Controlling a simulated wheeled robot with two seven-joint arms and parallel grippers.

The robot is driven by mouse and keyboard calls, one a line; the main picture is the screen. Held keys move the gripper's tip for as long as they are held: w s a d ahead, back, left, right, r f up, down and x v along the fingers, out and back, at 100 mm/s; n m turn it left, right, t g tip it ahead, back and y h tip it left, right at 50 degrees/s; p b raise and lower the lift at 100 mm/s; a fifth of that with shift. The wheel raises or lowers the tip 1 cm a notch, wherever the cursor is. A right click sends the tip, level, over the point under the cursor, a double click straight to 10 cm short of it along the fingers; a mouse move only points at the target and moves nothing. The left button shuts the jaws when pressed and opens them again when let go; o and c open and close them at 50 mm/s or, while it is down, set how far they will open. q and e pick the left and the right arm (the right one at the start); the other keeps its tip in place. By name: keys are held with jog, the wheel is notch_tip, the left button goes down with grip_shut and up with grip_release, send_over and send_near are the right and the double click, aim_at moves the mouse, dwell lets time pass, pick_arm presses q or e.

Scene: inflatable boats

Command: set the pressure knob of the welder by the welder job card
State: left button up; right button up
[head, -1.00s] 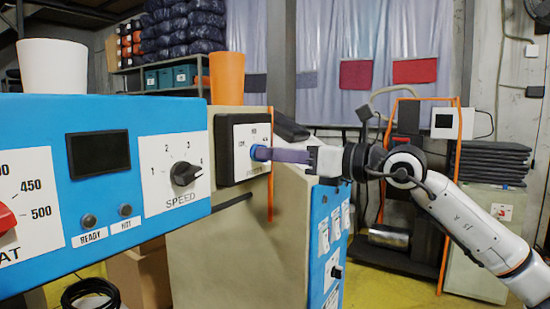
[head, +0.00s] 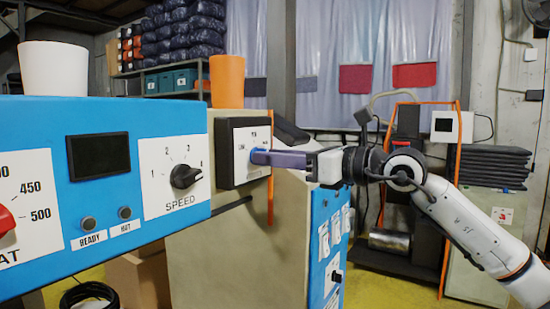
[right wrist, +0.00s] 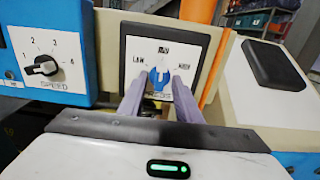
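The pressure knob (right wrist: 159,79) is blue and sits on a white dial plate in a dark box (right wrist: 133,50), with labels that read LOW, MID and HIGH. In the head view the knob (head: 256,156) is at the end of my right gripper (head: 265,157). In the right wrist view the purple fingers of my right gripper (right wrist: 159,88) lie on both sides of the knob and appear shut on it. The exact setting of the knob is hard to read. The blue welder panel (head: 110,220) is on the left. My left gripper is not in view. I cannot make out a job card.
A black speed knob (head: 186,176) and a red heat knob (head: 5,220) are on the blue panel. A white cup (head: 53,68) and an orange cup (head: 227,80) stand on top. An orange frame (head: 450,200) stands behind my right arm.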

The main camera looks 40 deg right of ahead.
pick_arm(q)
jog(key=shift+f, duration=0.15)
pick_arm(e)
jog(key=shift+s+f, duration=0.1)
